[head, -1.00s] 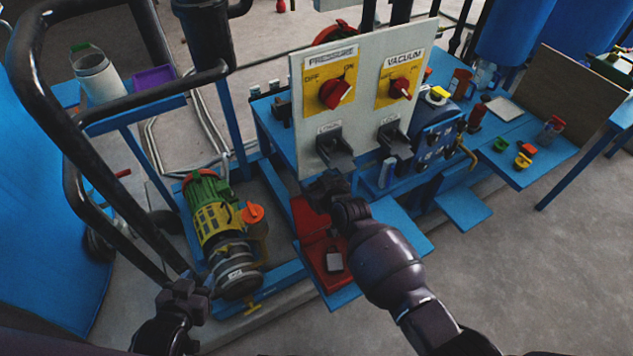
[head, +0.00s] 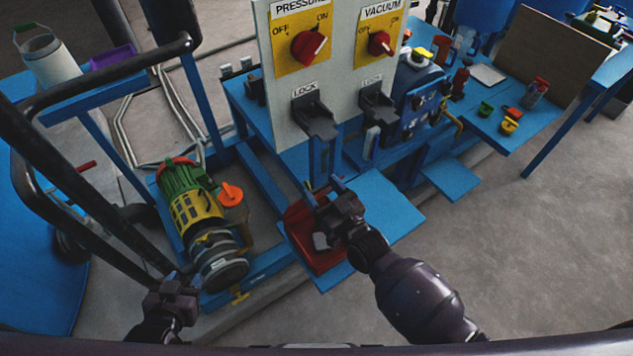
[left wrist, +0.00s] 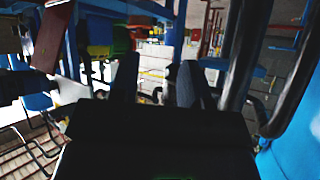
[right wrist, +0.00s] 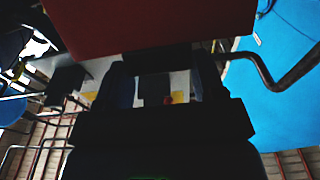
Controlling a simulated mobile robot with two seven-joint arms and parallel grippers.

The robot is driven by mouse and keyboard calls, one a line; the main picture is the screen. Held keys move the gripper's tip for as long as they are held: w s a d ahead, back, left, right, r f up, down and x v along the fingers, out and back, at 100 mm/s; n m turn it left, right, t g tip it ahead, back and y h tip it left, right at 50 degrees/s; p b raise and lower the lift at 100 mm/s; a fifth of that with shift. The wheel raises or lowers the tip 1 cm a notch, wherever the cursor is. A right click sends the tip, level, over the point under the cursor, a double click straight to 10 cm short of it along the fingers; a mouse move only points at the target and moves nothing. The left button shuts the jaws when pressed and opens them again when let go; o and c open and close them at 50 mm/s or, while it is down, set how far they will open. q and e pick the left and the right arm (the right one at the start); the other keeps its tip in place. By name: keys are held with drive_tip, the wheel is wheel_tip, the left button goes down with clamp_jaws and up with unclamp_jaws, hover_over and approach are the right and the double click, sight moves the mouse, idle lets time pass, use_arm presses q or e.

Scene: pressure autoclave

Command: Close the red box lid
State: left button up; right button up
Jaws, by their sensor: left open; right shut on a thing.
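The red box (head: 325,262) sits on a blue shelf below the switch panel, with a small grey block (head: 320,241) at its front part. Its red lid (head: 296,213) is partly hidden behind my right gripper. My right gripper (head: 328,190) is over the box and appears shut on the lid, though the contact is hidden. In the right wrist view a large red surface (right wrist: 150,25) fills the top, close to the right fingers (right wrist: 163,80). My left gripper (head: 176,285) is open and empty, away from the box; its fingers show apart in the left wrist view (left wrist: 155,80).
The panel (head: 340,75) with red knobs and black lock levers stands just behind the box. A green and yellow motor pump (head: 195,215) and an orange-topped container (head: 232,200) are to the left. Black rails (head: 95,80) stand near my left arm. The blue shelf (head: 385,205) is bare right of the box.

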use_arm(q)
drive_tip(key=shift+s+f, duration=0.15)
drive_tip(key=shift+s, duration=0.2)
drive_tip(key=shift+w, duration=0.1)
drive_tip(key=shift+w+r, duration=0.2)
drive_tip(key=shift+w, duration=0.2)
drive_tip(key=c, duration=0.4)
drive_tip(key=w+d+h, duration=0.1)
drive_tip(key=w+d, duration=0.1)
drive_tip(key=w+d+g+h, duration=0.1)
drive_tip(key=w, duration=0.2)
drive_tip(key=w+d+m+h, duration=0.1)
drive_tip(key=w+d, duration=0.1)
drive_tip(key=shift+w+d+g, duration=0.2)
drive_tip(key=shift+d+g, duration=0.1)
drive_tip(key=shift+d, duration=0.05)
clamp_jaws()
drive_tip(key=w+d+r+m+g+h, duration=0.3)
drive_tip(key=w+d+g, duration=0.1)
drive_tip(key=w+d, duration=0.3)
drive_tip(key=w+d+r+m+g, duration=0.3)
drive_tip(key=r+m+g, duration=0.1)
drive_tip(key=r, duration=0.2)
drive_tip(key=w+d+r+m+g, duration=0.2)
drive_tip(key=d+r+m+g, duration=0.1)
drive_tip(key=r, duration=0.3)
drive_tip(key=shift+x, duration=4.9)
